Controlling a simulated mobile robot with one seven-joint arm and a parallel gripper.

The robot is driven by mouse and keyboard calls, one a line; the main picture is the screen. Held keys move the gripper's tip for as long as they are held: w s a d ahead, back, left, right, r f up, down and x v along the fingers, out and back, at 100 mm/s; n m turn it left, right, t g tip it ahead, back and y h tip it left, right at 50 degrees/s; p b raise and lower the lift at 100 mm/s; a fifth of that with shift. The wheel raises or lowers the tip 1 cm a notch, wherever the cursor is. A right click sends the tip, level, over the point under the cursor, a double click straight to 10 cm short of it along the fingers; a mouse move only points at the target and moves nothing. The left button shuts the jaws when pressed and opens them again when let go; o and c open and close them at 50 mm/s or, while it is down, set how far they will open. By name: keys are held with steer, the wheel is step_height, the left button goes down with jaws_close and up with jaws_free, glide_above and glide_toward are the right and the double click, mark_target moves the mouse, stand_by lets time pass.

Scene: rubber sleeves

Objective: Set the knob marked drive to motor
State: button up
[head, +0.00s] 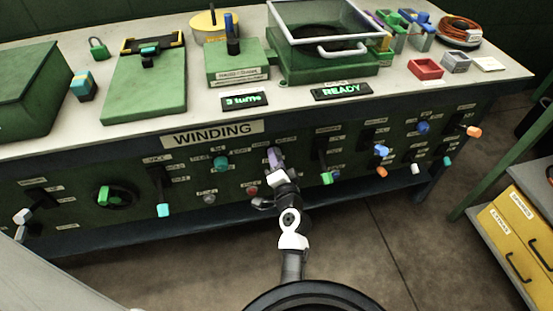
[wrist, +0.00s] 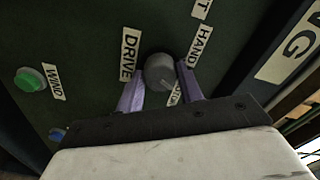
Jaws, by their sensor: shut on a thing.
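The drive knob (wrist: 159,68) is a round grey knob on the dark green panel in the wrist view. The DRIVE label (wrist: 130,55) is to its left, and the HAND label (wrist: 200,47) is to its upper right. The MOTOR label (wrist: 175,93) is below right, partly covered by a finger. My gripper (wrist: 160,80) has its two purple fingers shut on the knob, one on each side. I cannot tell which label the knob points to. In the head view my gripper (head: 274,160) is at the panel below the WINDING sign and hides the knob.
A green button (wrist: 29,79) sits left of the knob in the wrist view. Levers with teal (head: 163,210) and green (head: 326,178) tips flank my gripper on the panel. A READY display (head: 342,91) stands on the bench above. The floor in front is clear.

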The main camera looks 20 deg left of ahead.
steer(key=shift+r+m, duration=0.1)
steer(key=shift+m, duration=0.8)
steer(key=o, duration=1)
